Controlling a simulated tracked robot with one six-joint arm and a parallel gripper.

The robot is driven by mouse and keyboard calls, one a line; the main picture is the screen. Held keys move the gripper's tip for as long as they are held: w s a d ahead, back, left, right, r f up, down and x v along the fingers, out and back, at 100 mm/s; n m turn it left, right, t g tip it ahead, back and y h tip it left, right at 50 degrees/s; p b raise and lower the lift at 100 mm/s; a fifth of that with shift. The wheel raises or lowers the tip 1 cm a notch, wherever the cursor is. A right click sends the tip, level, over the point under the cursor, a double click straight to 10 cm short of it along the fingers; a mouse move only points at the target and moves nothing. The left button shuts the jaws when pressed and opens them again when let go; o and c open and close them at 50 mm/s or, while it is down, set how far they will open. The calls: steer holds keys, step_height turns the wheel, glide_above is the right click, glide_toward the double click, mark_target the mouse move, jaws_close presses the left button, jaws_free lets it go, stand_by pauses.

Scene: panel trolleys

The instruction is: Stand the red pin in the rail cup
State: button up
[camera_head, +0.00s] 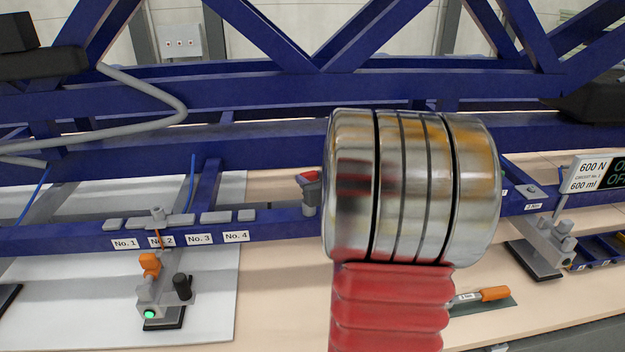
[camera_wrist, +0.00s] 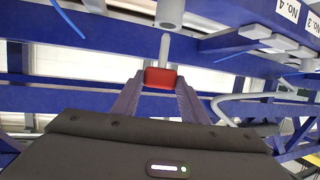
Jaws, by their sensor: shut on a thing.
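In the wrist view my gripper (camera_wrist: 159,82) is shut on the red pin. The pin's red block (camera_wrist: 160,77) sits between the two fingertips, and a pale grey shaft (camera_wrist: 164,48) extends from it toward the top of the picture. A grey cylinder (camera_wrist: 170,12), perhaps the rail cup, is at the top edge, roughly in line with the shaft. A small gap shows between them in the picture; their distance in depth is unclear. In the head view my arm hides most of the gripper area; a small red and grey piece (camera_head: 308,183) shows beside it.
A blue rail (camera_head: 80,240) with tags No. 1 to No. 4 runs left of my arm. An orange-handled fixture (camera_head: 150,265) stands on the white sheet below. At right are a 600 N display (camera_head: 592,174), a grey fixture (camera_head: 548,240) and an orange-handled tool (camera_head: 492,294).

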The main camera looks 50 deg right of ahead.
steer(key=shift+f, duration=2.5)
stand_by(0.9)
steer(key=o, duration=1.2)
steer(key=shift+v, duration=6.9)
steer(key=shift+d, duration=0.1)
